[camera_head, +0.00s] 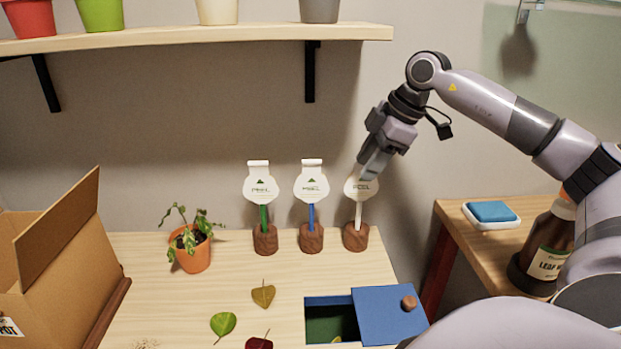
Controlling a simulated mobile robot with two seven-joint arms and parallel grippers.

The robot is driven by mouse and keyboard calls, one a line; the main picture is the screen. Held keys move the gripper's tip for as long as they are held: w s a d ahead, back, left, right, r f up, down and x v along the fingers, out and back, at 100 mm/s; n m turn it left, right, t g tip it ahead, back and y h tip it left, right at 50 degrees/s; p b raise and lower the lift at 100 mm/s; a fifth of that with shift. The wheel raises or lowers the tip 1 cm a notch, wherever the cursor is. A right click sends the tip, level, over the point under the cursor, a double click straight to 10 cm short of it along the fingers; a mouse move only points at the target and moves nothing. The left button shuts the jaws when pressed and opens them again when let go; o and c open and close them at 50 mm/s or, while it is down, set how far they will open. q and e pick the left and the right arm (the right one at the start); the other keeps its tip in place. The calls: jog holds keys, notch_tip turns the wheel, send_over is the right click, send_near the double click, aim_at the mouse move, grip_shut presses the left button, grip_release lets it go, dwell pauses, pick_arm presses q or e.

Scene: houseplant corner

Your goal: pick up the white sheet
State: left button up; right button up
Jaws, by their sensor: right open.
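Three round white sheets marked PEEL stand in a row on stems in wooden bases. The right one (359,190) has a white stem, the middle one (312,187) a blue stem, and the left one (260,188) a green stem. My right gripper (371,172) comes down from the upper right, its fingers at the top of the sheet with the white stem. It covers that sheet's top tab, and I cannot tell whether it touches it. The gripper is open. My left gripper is out of view.
A blue-lidded opening (385,315) lies at the table front, near loose leaves (222,324). A potted plant (192,250) and an open cardboard box (62,270) stand left. A shelf (200,39) hangs above. A side table at right holds a blue-topped pad (491,211) and bottle (549,255).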

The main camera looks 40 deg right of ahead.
aim_at(313, 162)
jog(key=w+a+p, duration=0.1)
jog(key=w, duration=0.2)
jog(key=w+a+f+p, duration=0.1)
jog(key=w+a, duration=0.1)
jog(key=w, duration=0.2)
jog(key=w+a+p, duration=0.1)
jog(key=w+a, duration=0.1)
jog(key=w, duration=0.1)
jog(key=shift+w+f, duration=0.15)
jog(key=shift+f, duration=0.2)
jog(key=shift+w+f, duration=0.2)
jog(key=shift+f, duration=0.3)
grip_shut()
